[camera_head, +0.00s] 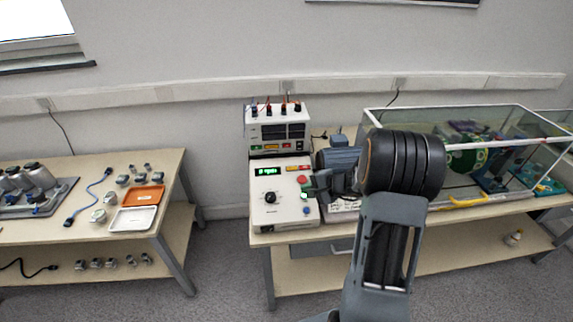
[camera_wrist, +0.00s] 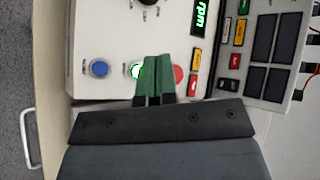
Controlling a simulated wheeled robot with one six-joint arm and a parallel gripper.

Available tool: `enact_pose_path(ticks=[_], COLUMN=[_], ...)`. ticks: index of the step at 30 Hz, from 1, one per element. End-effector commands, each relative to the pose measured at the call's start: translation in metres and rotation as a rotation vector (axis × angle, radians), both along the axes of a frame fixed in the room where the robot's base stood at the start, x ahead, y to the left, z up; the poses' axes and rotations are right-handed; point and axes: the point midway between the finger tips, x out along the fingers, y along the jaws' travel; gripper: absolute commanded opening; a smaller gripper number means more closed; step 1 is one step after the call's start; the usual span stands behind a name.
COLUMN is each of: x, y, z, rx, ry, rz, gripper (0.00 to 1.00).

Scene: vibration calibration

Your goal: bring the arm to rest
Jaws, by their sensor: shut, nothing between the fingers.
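My gripper (camera_head: 311,189) is at the right side of the white control box (camera_head: 270,215) on the right-hand bench. In the wrist view my gripper (camera_wrist: 155,62) shows two green fingers closed together with nothing between them. The fingertips lie over the box's front panel, between a lit green button (camera_wrist: 136,71) and a red button (camera_wrist: 180,75), partly covering both. I cannot tell whether they touch the panel. A blue button (camera_wrist: 98,68) is clear of the fingers. The box has a black knob (camera_head: 270,197) and a green-lit display (camera_head: 266,172).
A second instrument (camera_head: 278,133) with coloured plugs stands behind the box. A glass-walled enclosure (camera_head: 470,114) with machinery stands to the right, with a yellow handle (camera_head: 460,202). The left bench (camera_head: 95,230) holds trays, a blue cable and small metal parts. A floor gap separates the benches.

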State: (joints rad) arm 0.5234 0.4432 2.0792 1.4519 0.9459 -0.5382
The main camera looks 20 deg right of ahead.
Motion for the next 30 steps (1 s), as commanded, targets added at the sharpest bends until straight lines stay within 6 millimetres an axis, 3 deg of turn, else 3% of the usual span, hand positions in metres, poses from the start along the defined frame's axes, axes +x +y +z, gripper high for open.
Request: enact_pose_path(ticks=[5,7,10,13,21,25,30], x=[-0.001,-0.009,-0.036,-0.070,-0.160,-0.184,-0.201], y=[0.000,0.003,0.012,0.026,0.057,0.062,0.071], z=[-0.001,-0.008,-0.022,-0.015,0.041,0.069,0.099], rx=[0.018,0.017,-0.014,-0.117,-0.658,-0.905,-1.114], ry=[0.021,0.073,0.179,0.265,0.327,0.262,0.137], rz=[-0.015,0.007,0.080,0.206,0.598,0.707,0.784], gripper=[0.00,0.00,0.00,0.00,0.00,0.00,0.00])
